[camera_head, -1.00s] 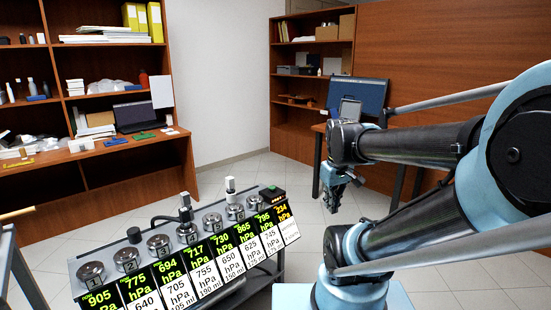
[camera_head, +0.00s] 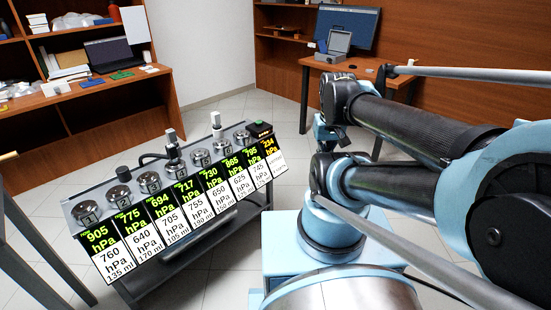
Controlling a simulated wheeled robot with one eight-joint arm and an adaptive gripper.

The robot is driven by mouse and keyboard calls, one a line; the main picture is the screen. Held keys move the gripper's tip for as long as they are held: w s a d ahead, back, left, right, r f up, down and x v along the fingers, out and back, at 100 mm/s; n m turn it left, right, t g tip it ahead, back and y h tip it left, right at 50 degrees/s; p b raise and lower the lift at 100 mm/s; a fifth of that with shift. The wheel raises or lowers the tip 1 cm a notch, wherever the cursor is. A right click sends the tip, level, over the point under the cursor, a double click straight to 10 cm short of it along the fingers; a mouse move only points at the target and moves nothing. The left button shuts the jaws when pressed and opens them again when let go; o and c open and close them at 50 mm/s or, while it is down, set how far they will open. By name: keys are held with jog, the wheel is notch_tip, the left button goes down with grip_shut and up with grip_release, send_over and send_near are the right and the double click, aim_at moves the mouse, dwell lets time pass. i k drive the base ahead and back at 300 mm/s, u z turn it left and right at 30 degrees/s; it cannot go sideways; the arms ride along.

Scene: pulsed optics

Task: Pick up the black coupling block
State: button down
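A sloped rack (camera_head: 83,208) with several numbered round metal ports stands at the left of centre. A small black block with tiny lights on top (camera_head: 259,129) sits at the rack's right end. I cannot tell which of these, if either, is the coupling block. My arm reaches in from the right; its far end (camera_head: 326,132) is right of the rack, apart from it. My gripper's fingers do not show, apparently hidden behind the arm.
A shelf desk with a laptop (camera_head: 110,54) is behind left. A table with a grey case (camera_head: 336,45) is behind right. Tiled floor lies between.

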aim_at(172, 153)
jog(key=u, duration=1.5)
jog(key=k, duration=0.05)
jog(key=z, duration=0.1)
